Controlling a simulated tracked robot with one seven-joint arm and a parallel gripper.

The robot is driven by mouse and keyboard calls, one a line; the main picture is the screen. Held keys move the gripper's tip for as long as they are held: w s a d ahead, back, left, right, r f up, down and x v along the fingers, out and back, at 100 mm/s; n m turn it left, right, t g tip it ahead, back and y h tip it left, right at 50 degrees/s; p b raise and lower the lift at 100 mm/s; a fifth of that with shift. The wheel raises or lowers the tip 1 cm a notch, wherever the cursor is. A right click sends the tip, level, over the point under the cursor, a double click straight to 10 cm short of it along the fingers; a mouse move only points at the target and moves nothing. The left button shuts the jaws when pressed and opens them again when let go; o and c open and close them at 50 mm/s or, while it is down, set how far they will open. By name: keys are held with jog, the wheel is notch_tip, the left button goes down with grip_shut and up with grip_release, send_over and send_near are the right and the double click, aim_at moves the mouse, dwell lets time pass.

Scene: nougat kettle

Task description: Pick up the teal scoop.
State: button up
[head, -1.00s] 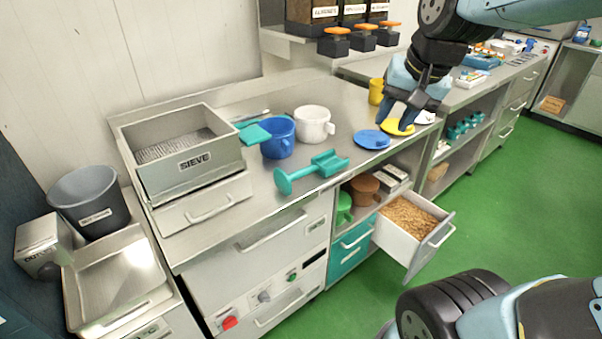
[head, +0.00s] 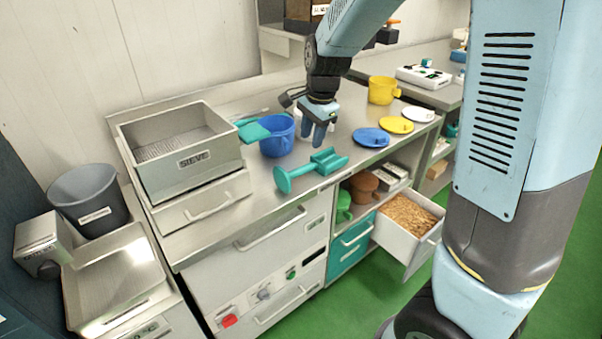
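A teal scoop-like tool (head: 312,168) lies on the steel counter near its front edge. It has a round disc at its left end, a bar, and a trough-like part at its right end. A second, flatter teal piece (head: 257,132) lies between the sieve box and the blue mug; I cannot tell its full shape. My gripper (head: 317,140) points down above the counter, just behind and above the trough-like end. It looks open, with its fingers apart and nothing between them, and touches neither teal piece.
A blue mug (head: 278,137) stands left of my gripper, and a white mug (head: 299,124) is mostly hidden behind it. Blue (head: 371,138), yellow (head: 396,125) and white lids lie to the right. The sieve box (head: 190,160) stands left. A drawer (head: 412,240) of brown pieces is open below.

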aim_at(305, 167)
jog(key=f, duration=0.2)
jog(key=w+f, duration=0.1)
jog(key=f, duration=0.2)
jog(key=a+f, duration=0.1)
jog(key=f, duration=0.2)
jog(key=shift+w+f, duration=0.15)
jog(key=shift+w, duration=0.05)
jog(key=shift+w+a+f, duration=0.15)
jog(key=shift+f, duration=0.7)
jog(key=shift+w+a+f, duration=0.1)
jog(key=shift+a+f, duration=0.05)
jog(key=shift+f, duration=0.75)
jog(key=shift+w+a+f, duration=0.15)
jog(key=shift+f, duration=0.7)
jog(key=shift+c, duration=0.2)
grip_shut()
